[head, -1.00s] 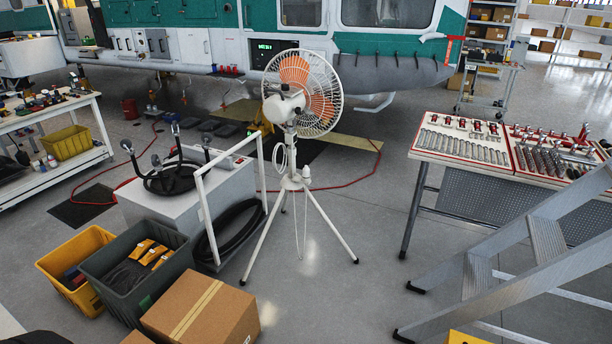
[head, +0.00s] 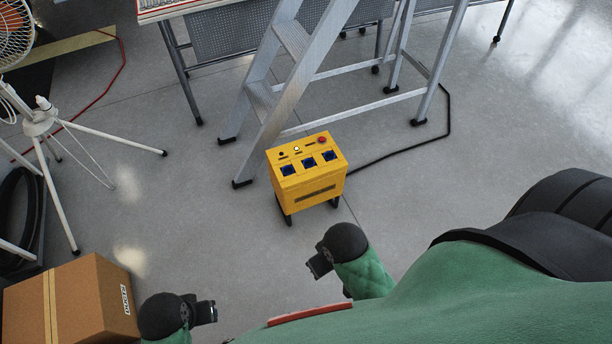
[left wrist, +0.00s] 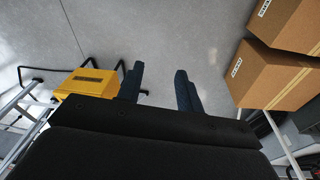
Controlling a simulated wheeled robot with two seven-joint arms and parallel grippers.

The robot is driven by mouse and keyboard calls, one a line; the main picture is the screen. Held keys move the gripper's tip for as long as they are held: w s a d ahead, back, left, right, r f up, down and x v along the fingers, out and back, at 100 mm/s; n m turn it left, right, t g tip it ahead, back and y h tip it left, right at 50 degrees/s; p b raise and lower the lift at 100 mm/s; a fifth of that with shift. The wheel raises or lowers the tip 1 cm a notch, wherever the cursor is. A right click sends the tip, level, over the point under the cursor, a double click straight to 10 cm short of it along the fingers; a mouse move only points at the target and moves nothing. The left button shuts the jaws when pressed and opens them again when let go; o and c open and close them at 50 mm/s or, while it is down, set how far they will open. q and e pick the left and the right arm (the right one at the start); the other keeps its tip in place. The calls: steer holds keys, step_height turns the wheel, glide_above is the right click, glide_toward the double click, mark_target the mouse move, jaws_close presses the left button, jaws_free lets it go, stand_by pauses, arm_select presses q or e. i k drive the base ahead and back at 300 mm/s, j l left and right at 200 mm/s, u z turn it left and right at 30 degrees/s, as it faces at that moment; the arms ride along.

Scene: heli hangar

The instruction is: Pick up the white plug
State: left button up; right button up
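A small white piece (head: 43,102) sits at the hub of the white fan tripod (head: 42,124) at the left of the head view. It may be the white plug, but it is too small to be sure. A thin white cord hangs from the stand. My left gripper (head: 208,312) is low in the head view, right of the cardboard box and well apart from the tripod. In the left wrist view its two fingers (left wrist: 158,82) are apart with only floor between them. My right gripper (head: 319,266) is below the yellow power box; its finger opening is unclear.
The yellow power box (head: 306,172) has blue sockets and a red button; a black cable runs from it. A metal ladder (head: 290,85) stands behind it. A cardboard box (head: 90,300) is at lower left. Floor between tripod and power box is clear.

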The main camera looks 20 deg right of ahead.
mark_target(45, 105)
steer(key=i+u, duration=0.15)
steer(key=i, duration=1.7)
